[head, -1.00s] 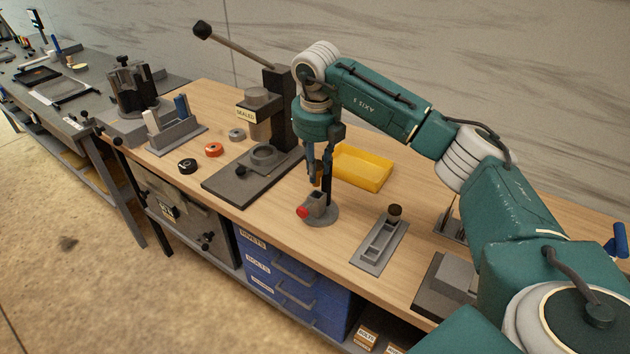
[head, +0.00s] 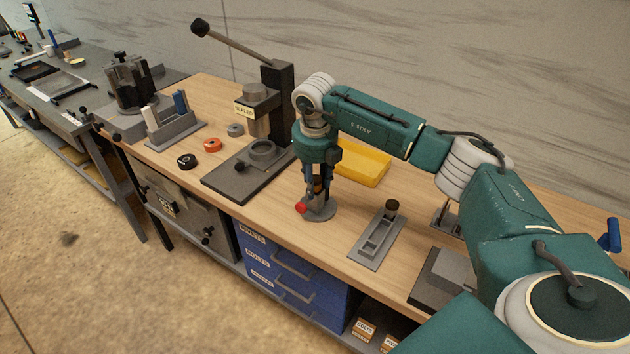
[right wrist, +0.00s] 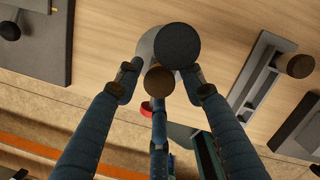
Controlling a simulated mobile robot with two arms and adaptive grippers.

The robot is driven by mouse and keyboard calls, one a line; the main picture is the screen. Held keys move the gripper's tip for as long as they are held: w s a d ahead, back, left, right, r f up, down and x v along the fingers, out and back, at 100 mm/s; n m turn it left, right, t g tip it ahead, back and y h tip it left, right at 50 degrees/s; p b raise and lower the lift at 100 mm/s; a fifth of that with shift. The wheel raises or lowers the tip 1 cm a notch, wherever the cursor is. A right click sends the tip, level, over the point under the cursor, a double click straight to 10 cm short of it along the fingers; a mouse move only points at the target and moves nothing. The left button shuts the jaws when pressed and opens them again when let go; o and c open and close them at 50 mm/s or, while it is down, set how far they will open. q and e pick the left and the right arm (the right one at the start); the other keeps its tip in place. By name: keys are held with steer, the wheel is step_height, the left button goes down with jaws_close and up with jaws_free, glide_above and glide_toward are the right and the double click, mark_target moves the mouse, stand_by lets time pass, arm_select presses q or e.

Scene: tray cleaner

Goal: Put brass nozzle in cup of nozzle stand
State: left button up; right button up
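The nozzle stand (head: 323,214) is on the wooden bench, with a round grey base, a dark post and a red knob. My right gripper (head: 318,190) points down right over it, its fingers low beside the post. The gripper is shut on the brass nozzle (head: 317,184), a small brownish piece between the fingers. In the right wrist view the nozzle's round end (right wrist: 158,80) shows between the fingertips, next to the dark post top (right wrist: 177,46). The cup is hidden by the fingers, so I cannot tell whether the nozzle is inside it. My left gripper is not in view.
A yellow tray (head: 364,168) stands just behind the gripper. A grey slotted holder (head: 372,243) lies to the right. The bench's front edge runs close to the stand.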

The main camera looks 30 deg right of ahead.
steer(key=shift+r, duration=0.5)
step_height(320, 180, up, 11)
steer(key=s+a+b, duration=0.1)
steer(key=b, duration=0.2)
steer(key=shift+s+b, duration=0.35)
steer(key=shift+b, duration=0.05)
steer(key=shift+a, duration=0.15)
